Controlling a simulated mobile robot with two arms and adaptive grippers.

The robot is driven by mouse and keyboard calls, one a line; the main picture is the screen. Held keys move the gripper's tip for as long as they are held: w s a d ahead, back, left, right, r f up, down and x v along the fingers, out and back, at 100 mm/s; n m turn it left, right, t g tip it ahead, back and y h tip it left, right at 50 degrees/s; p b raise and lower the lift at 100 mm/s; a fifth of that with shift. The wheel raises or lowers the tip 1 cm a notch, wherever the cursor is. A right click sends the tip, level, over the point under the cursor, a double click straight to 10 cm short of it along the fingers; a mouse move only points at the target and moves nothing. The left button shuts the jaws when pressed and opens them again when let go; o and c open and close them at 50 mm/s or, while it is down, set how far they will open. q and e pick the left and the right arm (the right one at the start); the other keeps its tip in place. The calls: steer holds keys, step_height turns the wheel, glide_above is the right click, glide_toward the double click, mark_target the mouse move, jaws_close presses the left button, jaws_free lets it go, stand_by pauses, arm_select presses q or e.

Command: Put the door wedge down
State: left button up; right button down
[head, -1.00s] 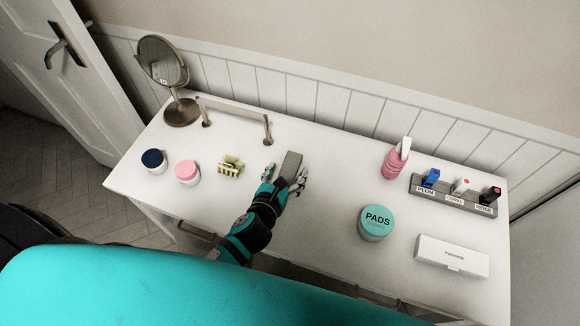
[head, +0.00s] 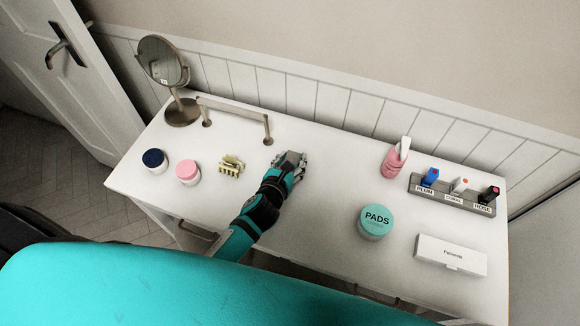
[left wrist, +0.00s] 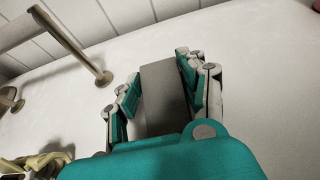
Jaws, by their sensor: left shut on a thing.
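The door wedge (left wrist: 163,92) is a grey block between the two fingers of my left gripper (left wrist: 162,82) in the left wrist view. In the head view my left gripper (head: 291,159) is over the middle of the white table, right of the metal rail, and its hand hides most of the wedge. The gripper is shut on the wedge. I cannot tell whether the wedge touches the table top. My right gripper is not in view.
The white table (head: 310,215) holds a round mirror (head: 161,62), a metal rail (head: 233,110), two jars, a yellowish-green clip (head: 231,166), a pads jar (head: 375,222), a pink bottle (head: 394,163), a labelled rack (head: 453,198) and a white box (head: 451,255). Free table lies right of the gripper.

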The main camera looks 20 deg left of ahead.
arm_select(q)
steer(key=c, duration=0.5)
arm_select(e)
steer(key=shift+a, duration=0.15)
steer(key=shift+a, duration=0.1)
